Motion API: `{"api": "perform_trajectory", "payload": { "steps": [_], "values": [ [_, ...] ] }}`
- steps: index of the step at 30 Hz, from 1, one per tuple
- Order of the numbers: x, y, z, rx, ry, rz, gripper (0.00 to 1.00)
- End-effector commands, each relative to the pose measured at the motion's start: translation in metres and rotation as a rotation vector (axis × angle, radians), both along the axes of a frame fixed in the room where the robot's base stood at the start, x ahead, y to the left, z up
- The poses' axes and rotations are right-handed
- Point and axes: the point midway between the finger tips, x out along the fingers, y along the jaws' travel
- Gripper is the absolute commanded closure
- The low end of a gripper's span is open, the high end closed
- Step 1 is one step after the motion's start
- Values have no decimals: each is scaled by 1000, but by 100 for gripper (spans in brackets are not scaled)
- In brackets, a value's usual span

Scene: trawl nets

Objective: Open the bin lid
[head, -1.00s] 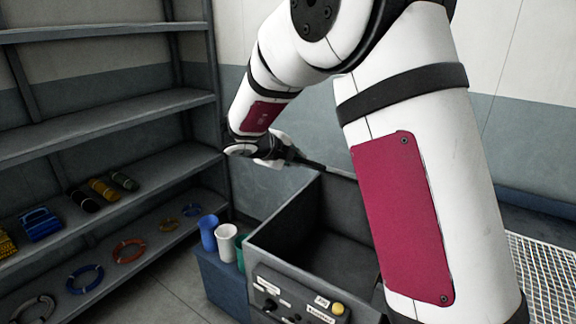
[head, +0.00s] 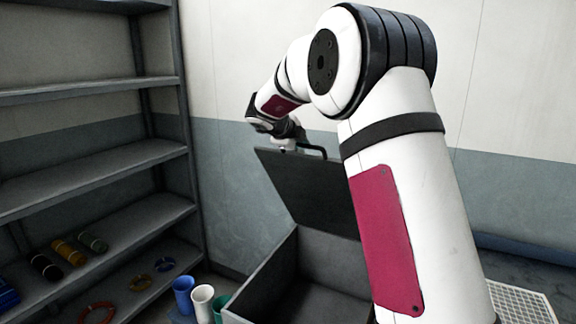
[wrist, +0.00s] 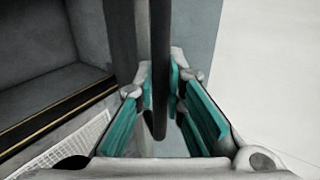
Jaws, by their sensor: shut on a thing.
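The bin (head: 263,272) is a grey box with an open top and a dark inside, at the lower middle of the head view. Its lid (head: 300,185) is a dark flat panel raised steeply above the back of the bin. My gripper (head: 288,145) is at the lid's upper edge, by a dark bar handle (head: 316,148). In the wrist view, my gripper (wrist: 160,82) has its teal-padded fingers on either side of the dark handle bar (wrist: 160,45) and is shut on it. My arm hides the right part of the lid and bin.
A grey shelf unit (head: 95,180) with coiled rings and rolls stands at the left. Blue (head: 183,293), white (head: 203,303) and green cups stand left of the bin. A wall is behind the lid. A white grating (head: 522,305) lies at the lower right.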

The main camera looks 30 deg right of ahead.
Motion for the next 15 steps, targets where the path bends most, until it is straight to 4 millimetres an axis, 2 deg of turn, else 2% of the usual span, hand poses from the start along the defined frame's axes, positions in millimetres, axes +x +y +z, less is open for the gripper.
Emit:
{"api": "perform_trajectory", "payload": {
  "steps": [1,6,15],
  "values": [
    [5,-11,8,0,-4,-4,100],
    [21,-37,27,1,-3,-3,100],
    [44,-72,50,-1,-1,-1,100]
  ]
}}
